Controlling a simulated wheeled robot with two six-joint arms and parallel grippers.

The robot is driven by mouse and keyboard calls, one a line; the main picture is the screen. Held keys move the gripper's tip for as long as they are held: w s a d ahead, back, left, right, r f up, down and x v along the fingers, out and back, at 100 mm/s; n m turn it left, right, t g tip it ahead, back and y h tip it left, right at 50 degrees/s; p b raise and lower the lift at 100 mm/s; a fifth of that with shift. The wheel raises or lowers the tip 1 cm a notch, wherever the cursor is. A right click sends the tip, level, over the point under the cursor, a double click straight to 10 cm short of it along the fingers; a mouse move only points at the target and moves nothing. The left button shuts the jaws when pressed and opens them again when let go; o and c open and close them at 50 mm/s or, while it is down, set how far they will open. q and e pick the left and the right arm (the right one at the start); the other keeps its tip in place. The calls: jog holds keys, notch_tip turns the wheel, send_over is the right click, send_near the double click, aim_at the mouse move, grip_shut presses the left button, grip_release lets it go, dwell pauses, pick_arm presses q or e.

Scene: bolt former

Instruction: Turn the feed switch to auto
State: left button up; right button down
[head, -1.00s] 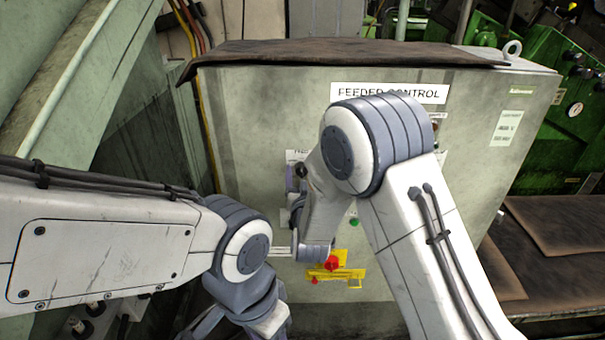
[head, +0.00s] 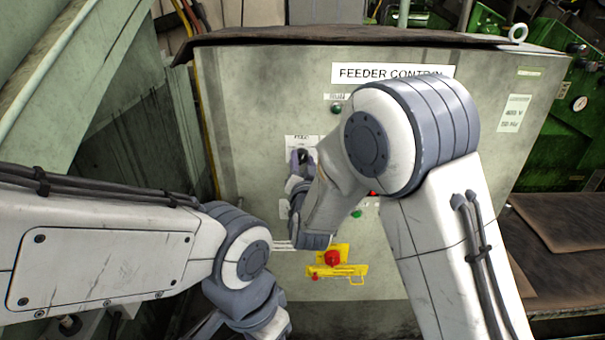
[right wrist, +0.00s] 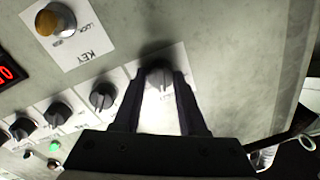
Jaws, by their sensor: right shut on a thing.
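The feed switch is a black knob on a white label plate (head: 299,142) on the front of the grey feeder control cabinet (head: 260,100). My right gripper (head: 301,160) is at this knob. In the right wrist view the dark knob (right wrist: 158,75) sits between the two fingers of my right gripper (right wrist: 160,92), which is shut on it. The fingers hide part of the plate and its lettering, and I cannot read which position the knob points to. My left gripper (head: 225,328) hangs low at the bottom edge, away from the cabinet, with its fingertips partly cut off.
In the right wrist view several similar black knobs (right wrist: 102,95) stand in a row beside the held one, with a key switch (right wrist: 55,20) and a red display (right wrist: 8,74). A red emergency button (head: 332,258) on a yellow plate sits below my right gripper.

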jog(key=m+b, duration=0.2)
jog(key=b, duration=0.1)
jog(key=m+b, duration=0.2)
jog(key=b, duration=0.1)
jog(key=shift+f+m, duration=0.2)
jog(key=shift+m, duration=0.1)
jog(key=shift+r+m+b, duration=0.2)
jog(key=shift+m+b, duration=0.4)
jog(key=shift+b, duration=0.45)
jog(key=shift+c, duration=2.3)
grip_release()
jog(key=s+b, duration=0.1)
jog(key=s, duration=0.9)
jog(key=shift+s+d+f, duration=0.25)
